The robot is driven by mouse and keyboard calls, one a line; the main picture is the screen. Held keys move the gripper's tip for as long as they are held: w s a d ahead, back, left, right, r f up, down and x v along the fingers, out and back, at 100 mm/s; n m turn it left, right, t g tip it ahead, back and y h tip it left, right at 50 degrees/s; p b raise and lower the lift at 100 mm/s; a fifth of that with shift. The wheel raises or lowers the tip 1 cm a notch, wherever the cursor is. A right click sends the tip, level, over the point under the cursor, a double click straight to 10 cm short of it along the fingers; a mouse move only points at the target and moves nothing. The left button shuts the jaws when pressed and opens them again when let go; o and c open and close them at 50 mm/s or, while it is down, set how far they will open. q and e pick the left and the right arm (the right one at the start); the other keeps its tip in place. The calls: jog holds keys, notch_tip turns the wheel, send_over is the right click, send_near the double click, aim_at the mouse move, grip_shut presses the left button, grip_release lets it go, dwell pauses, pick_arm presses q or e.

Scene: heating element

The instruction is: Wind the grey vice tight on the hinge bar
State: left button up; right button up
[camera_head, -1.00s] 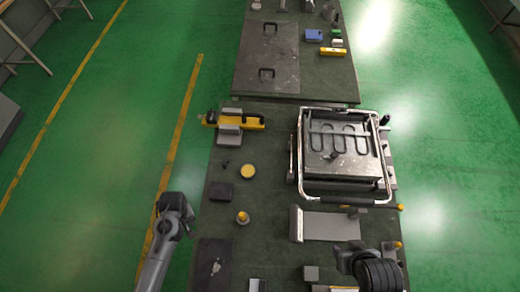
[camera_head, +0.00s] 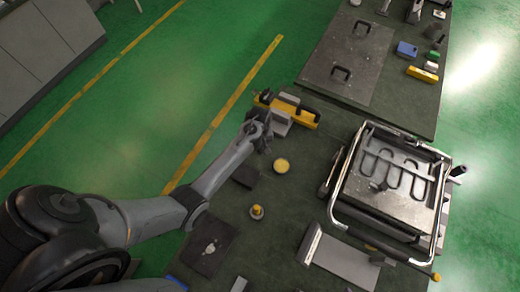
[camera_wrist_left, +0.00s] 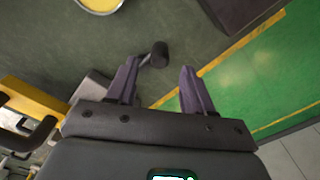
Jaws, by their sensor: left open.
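The grey vice (camera_head: 279,123) has grey blocks on both sides of a yellow bar with a black handle (camera_head: 302,114), which I take to be the hinge bar, near the left edge of the bench. In the left wrist view, part of the grey vice (camera_wrist_left: 93,86) and the yellow bar (camera_wrist_left: 34,98) show at the left. A black crank with a round knob (camera_wrist_left: 156,54) stands out beside the vice. My left gripper (camera_head: 264,143) is at the vice's near side. In the wrist view its open fingers (camera_wrist_left: 159,76) have the knob between and slightly beyond their tips, without clear contact. My right gripper is not in view.
A yellow disc (camera_head: 281,166), a dark box (camera_head: 245,176) and a yellow-topped knob (camera_head: 257,211) are on the bench close to my left arm. A metal-framed heating unit (camera_head: 390,185) stands to the right. Green floor lies left of the bench.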

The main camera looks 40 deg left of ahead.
pick_arm(q)
jog(key=shift+f+b, duration=0.3)
jog(key=shift+f, duration=2.3)
grip_shut()
jog(key=shift+a, duration=0.1)
